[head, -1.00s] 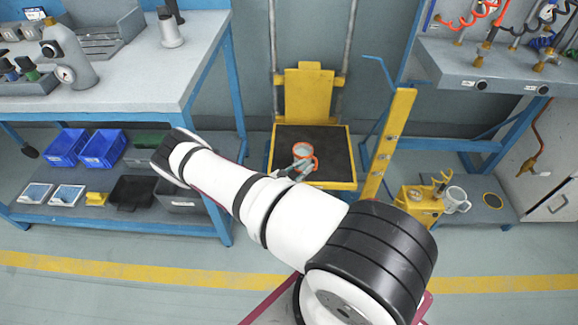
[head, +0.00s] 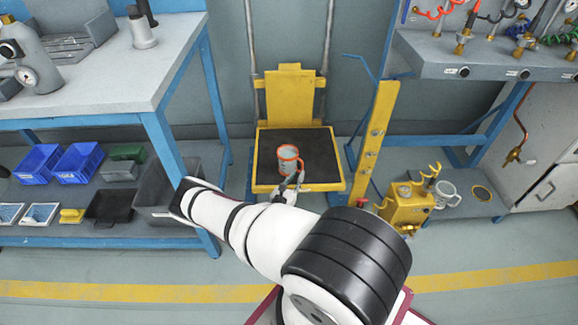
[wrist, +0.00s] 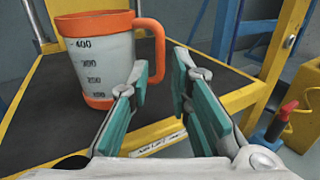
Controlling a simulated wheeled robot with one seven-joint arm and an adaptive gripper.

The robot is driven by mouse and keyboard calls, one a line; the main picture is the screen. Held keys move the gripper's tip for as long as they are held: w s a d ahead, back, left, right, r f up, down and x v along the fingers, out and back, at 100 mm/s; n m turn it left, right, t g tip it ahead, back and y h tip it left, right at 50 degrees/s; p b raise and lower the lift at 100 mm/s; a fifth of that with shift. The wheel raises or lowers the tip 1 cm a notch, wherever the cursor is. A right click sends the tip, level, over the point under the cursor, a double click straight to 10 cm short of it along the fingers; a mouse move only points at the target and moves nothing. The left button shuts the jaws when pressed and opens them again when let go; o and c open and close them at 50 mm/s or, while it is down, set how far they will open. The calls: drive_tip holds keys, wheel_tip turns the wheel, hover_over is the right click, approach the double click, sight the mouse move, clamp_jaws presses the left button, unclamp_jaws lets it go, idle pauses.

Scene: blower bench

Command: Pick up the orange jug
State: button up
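The orange jug (head: 288,160) stands upright on the black mat of a yellow platform (head: 266,187). It has a grey-white body with a printed scale, an orange rim and base, and an orange handle. In the wrist view the jug (wrist: 108,58) is at the upper left, with its handle on the right side. My gripper (wrist: 158,85) is open and empty, with teal pads. Its left finger is in front of the jug's lower right side, and the handle's lower end shows just beyond the gap. In the head view my gripper (head: 290,185) is at the platform's front edge.
A yellow post (head: 374,135) rises right of the platform. A yellow fixture (head: 407,203) and a white mug (head: 446,194) are on the right lower shelf. A blue-legged bench (head: 160,140) with bins (head: 80,163) stands left. The mat behind the jug is clear.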

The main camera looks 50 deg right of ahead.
sight(302, 168)
drive_tip(key=b+x, duration=0.1)
drive_tip(key=x, duration=0.1)
drive_tip(key=b+x, duration=0.1)
drive_tip(key=x, duration=0.1)
drive_tip(key=shift+d+f, duration=0.2)
drive_tip(key=shift+d, duration=0.1)
drive_tip(key=shift+w+d+r, duration=0.1)
drive_tip(key=shift+w+d, duration=0.15)
drive_tip(key=shift+d, duration=0.25)
clamp_jaws()
